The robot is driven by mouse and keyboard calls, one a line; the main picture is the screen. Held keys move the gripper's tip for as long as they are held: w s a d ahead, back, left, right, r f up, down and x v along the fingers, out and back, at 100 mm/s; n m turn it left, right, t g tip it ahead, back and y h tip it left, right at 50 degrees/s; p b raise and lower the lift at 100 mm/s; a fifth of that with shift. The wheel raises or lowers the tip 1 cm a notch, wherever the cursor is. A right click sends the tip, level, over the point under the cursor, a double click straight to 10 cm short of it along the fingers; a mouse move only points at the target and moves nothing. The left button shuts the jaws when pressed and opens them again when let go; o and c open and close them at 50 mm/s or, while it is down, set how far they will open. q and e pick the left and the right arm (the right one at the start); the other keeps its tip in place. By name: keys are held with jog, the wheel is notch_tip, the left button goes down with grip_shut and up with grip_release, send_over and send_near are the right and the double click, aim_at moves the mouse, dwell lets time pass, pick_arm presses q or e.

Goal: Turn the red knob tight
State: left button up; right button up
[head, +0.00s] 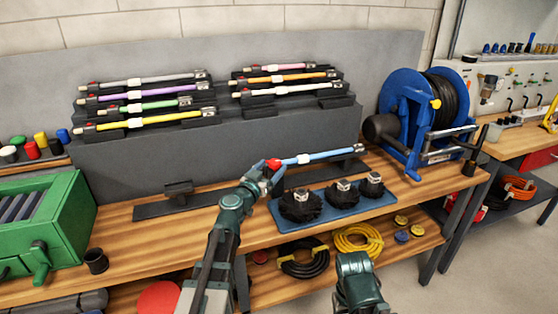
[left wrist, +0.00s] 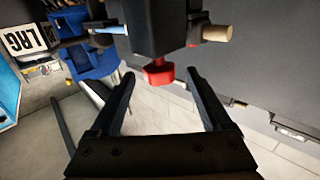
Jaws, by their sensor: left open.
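The red knob (head: 273,164) sits at the left end of a light-blue rod (head: 315,156) on a dark stand on the workbench. In the left wrist view the red knob (left wrist: 158,71) sticks out of a black block (left wrist: 165,27), with a tan peg (left wrist: 217,33) beside it. My left gripper (left wrist: 160,77) is open, with one finger on each side of the knob and a visible gap to each. In the head view my left gripper (head: 264,172) is at the knob and partly covers it. My right gripper is not visible; only a teal part of that arm shows.
A blue tray (head: 335,212) with several black brushes lies in front of the rod. A grey rack (head: 240,150) with several coloured rods stands behind. A blue hose reel (head: 410,110) is at right, a green box (head: 60,215) at left.

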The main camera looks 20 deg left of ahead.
pick_arm(q)
jog(key=w, duration=0.3)
jog(key=w+d, duration=0.1)
jog(key=w, duration=0.2)
jog(key=shift+d, duration=0.1)
grip_shut()
dwell(0.3)
